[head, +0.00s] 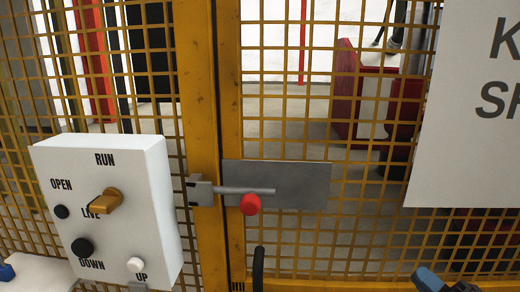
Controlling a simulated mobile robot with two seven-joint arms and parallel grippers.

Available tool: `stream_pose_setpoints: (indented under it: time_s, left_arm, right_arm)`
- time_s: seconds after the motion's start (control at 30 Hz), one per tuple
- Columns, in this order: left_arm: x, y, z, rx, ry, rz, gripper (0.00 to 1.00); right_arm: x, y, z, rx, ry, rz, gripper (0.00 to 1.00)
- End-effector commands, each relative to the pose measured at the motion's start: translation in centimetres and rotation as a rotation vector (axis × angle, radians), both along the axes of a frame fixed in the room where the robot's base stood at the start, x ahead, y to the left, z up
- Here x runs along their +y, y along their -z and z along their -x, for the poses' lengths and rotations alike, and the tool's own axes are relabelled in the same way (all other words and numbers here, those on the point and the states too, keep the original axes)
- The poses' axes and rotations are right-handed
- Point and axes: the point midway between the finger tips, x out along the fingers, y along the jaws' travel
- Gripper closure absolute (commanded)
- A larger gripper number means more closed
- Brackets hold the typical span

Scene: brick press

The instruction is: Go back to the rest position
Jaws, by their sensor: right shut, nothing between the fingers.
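My right gripper (430,280) shows only in part at the bottom right edge of the head view, as a blue and dark shape. It is shut with nothing in it. It is in front of the yellow mesh fence, right of and below the bolt latch, and apart from it. A grey sliding bolt (245,190) with a red knob (250,204) lies across the gate gap, over a grey plate (305,186).
A white control box (140,185) with an orange selector (105,202), black buttons and a white button stands at the left. A black handle (258,268) is below the bolt. A white sign (465,110) hangs at the upper right. Red machinery (345,90) is behind the mesh.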

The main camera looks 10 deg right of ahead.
Motion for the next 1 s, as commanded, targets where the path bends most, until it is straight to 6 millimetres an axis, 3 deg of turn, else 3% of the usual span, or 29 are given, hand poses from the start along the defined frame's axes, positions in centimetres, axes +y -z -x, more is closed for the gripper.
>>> stream_pose_setpoints:
  time_s: [0.03,0.2,0.4,0.7,1.0]
  left_arm:
    - [0.0,0.0,0.0,0.0,0.0,0.0,0.57]
    - [0.0,0.1,0.2,0.004,-0.001,-0.001,0.57]
    - [0.1,0.3,0.6,0.012,-0.003,-0.001,0.57]
    - [0.2,0.5,1.0,0.019,-0.005,-0.002,0.57]
    - [0.2,0.3,0.6,0.011,-0.002,-0.002,0.57]
  right_arm:
    - [-0.3,2.6,0.5,0.118,0.03,-0.084,1.0]
    - [-1.2,11.4,3.4,0.511,0.172,-0.392,1.0]
    - [-1.3,19.3,8.4,0.843,0.345,-0.658,1.0]
    - [-0.5,26.3,15.4,1.142,0.56,-0.89,1.0]
    - [3.7,27.1,15.0,1.115,0.552,-1.07,1.0]
